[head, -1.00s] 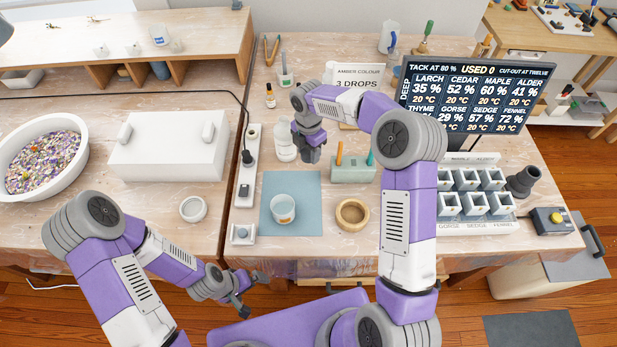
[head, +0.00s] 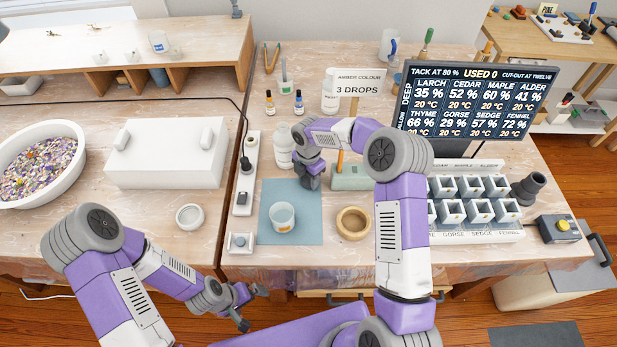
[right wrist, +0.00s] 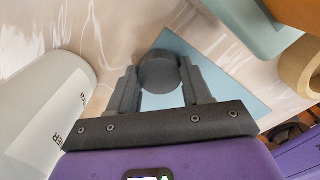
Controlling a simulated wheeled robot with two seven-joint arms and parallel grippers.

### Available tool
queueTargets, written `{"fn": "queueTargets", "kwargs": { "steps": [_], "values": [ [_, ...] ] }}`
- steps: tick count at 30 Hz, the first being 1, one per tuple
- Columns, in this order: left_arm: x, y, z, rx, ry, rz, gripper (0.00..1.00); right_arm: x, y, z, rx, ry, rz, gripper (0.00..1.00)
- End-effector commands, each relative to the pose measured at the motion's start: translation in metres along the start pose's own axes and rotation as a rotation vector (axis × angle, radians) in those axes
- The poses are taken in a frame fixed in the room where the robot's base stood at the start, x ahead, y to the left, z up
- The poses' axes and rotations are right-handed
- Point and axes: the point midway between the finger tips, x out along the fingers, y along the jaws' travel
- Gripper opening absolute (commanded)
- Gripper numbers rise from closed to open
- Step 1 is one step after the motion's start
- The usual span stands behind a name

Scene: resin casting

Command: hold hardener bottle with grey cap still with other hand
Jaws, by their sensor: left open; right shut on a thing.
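The hardener bottle (head: 283,150) stands upright as a white bottle behind the blue mat. In the right wrist view a white bottle (right wrist: 45,115) at the left shows a label ending in "ER". My right gripper (head: 312,184) is over the mat's far right corner, just right of the bottle and apart from it. In the right wrist view it is shut on a dark grey round thing (right wrist: 160,72) that looks like the grey cap. My left gripper (head: 252,308) is open and empty, low in front of the table's front edge.
A cup (head: 282,217) stands on the blue mat (head: 268,195). A wooden ring (head: 352,223) and a pale green holder (head: 350,183) are to the right. A power strip (head: 244,185) lies left of the mat. Another white bottle (head: 330,97) and small dropper bottles stand behind.

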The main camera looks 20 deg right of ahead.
Motion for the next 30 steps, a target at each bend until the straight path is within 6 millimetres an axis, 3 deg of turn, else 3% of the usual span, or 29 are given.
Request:
{"fn": "queueTargets", "kwargs": {
  "steps": [4,5,9,20,23,30],
  "values": [
    [0.002,-0.001,0.000,0.000,0.000,0.000,1.00,0.004,0.000,0.000,0.000,0.000,0.000,0.12],
    [0.002,-0.001,0.000,0.000,0.000,0.000,1.00,0.004,0.000,0.000,0.000,0.000,0.000,0.52],
    [0.001,-0.001,0.000,0.000,0.000,0.000,1.00,0.003,0.000,0.000,0.000,0.000,0.000,0.73],
    [-0.001,0.001,0.000,0.000,0.000,0.000,1.00,-0.002,0.000,0.000,0.000,0.000,0.000,0.74],
    [-0.004,0.002,0.000,0.000,0.000,0.000,1.00,-0.015,0.001,0.000,0.001,-0.001,0.002,0.74],
    [-0.017,0.006,0.001,0.000,0.000,0.000,1.00,-0.068,0.001,0.000,0.001,-0.002,0.004,0.74]
  ]
}}
